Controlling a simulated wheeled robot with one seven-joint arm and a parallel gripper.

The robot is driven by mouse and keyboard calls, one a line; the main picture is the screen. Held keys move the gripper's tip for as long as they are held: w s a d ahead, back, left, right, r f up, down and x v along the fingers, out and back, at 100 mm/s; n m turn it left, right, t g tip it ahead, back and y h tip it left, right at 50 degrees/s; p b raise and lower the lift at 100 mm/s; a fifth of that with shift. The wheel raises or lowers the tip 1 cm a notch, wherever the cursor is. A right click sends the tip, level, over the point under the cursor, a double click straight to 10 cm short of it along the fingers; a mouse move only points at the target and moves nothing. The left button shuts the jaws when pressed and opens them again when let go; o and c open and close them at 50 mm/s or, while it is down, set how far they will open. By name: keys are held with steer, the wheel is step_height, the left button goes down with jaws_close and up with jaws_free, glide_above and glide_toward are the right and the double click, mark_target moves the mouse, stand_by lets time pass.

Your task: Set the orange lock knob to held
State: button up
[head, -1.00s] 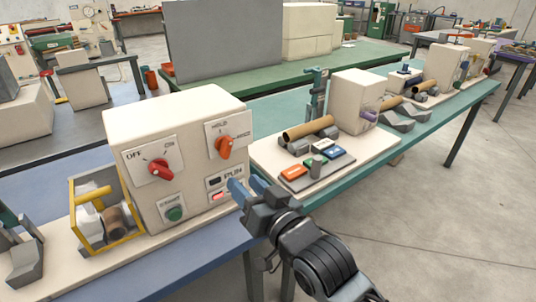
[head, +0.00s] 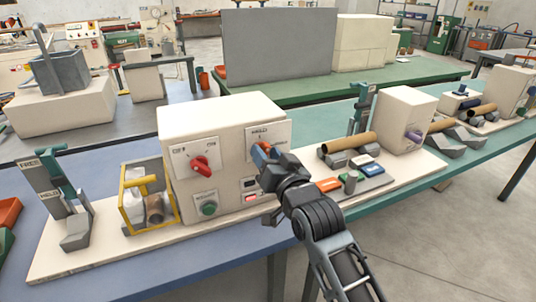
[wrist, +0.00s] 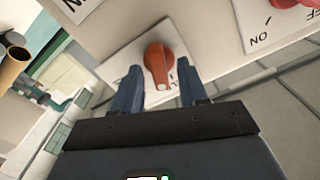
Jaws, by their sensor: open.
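An orange rotary knob (wrist: 159,64) sits on a white label plate on the cream control box (head: 215,108). In the wrist view my gripper (wrist: 157,78) is open, with one blue finger on each side of the knob's lower part. I cannot tell whether they touch it.
A red OFF/ON knob (head: 201,163), a green START button (head: 208,208) and a lit red switch (head: 250,198) share the box face. A yellow-framed unit (head: 146,205) stands to its left. A station with a brown tube (head: 348,142) stands to its right.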

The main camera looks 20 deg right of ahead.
steer(key=shift+c, duration=0.2)
jaws_close()
stand_by(0.3)
steer(key=n, duration=0.4)
steer(key=shift+a+n, duration=0.1)
steer(key=shift+n, duration=0.2)
steer(key=shift+o, duration=0.2)
jaws_free()
